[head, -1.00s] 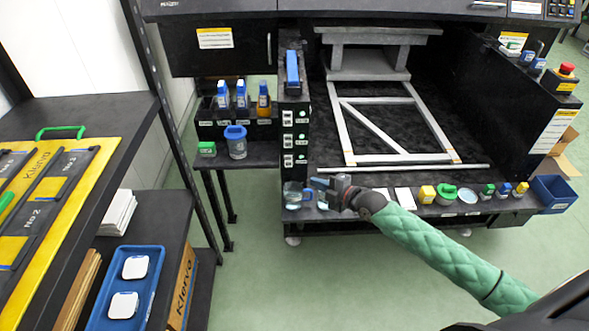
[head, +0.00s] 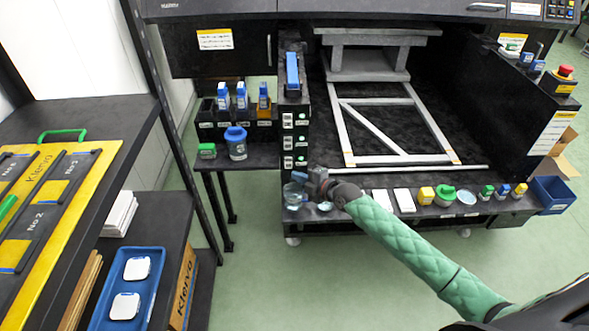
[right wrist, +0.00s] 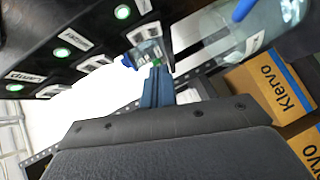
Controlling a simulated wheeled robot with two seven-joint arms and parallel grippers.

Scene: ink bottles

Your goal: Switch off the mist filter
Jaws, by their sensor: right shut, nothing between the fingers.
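A black column (head: 294,100) carries several white rocker switches in a row, each beside a lit green light. The lowest switch (head: 288,162) shows its light on. In the right wrist view this switch (right wrist: 146,36) is just ahead of my blue fingertips, close or touching; I cannot tell which. Its label is not readable. The switch at the far end has a label (right wrist: 22,77) reading "Lamp". My right gripper (head: 305,177) is shut and empty just below the lowest switch; its fingertips also show in the right wrist view (right wrist: 156,72). My left gripper is not in view.
A clear jar with a blue lid (head: 294,196) stands close below my right gripper. White pads (head: 405,200) and several small bottles line the front ledge. A blue lidded jar (head: 236,143) stands on the side shelf. A red stop button (head: 565,71) is far right.

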